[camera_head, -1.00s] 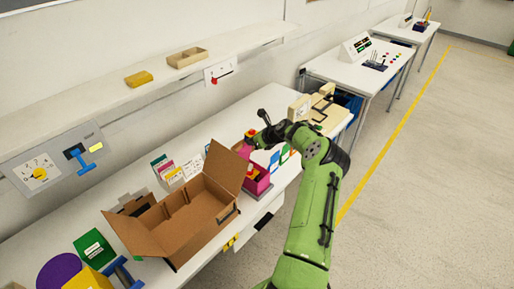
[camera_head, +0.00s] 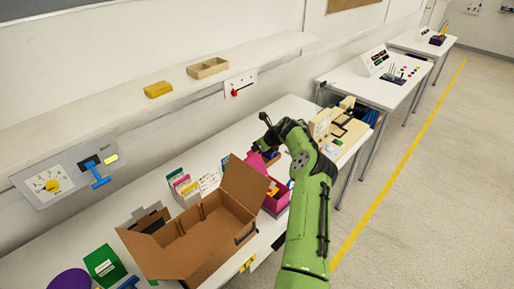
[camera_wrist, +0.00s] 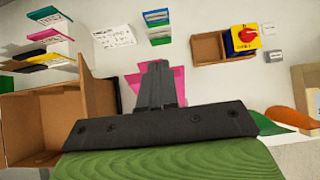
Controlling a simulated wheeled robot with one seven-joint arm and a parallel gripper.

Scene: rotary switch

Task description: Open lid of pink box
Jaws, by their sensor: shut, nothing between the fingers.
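The pink box (camera_head: 276,200) stands on the workbench just right of the brown carton, with small yellow and red items showing inside it. A pink panel (camera_head: 256,161), which looks like its lid, stands up at the box's back left. My gripper (camera_head: 262,146) is over the back of the box, close to the panel; I cannot tell whether they touch. In the wrist view my gripper (camera_wrist: 155,66) has its fingers together with nothing between them. Pink surface (camera_wrist: 133,84) shows on both sides of the fingers. My arm and gripper hide part of the box.
An open brown carton (camera_head: 205,235) with raised flaps stands left of the box. Upright coloured cards (camera_head: 184,187) stand behind it. A wooden tray with a yellow-and-red switch (camera_wrist: 243,38) shows in the wrist view. A shelf (camera_head: 130,110) runs along the wall.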

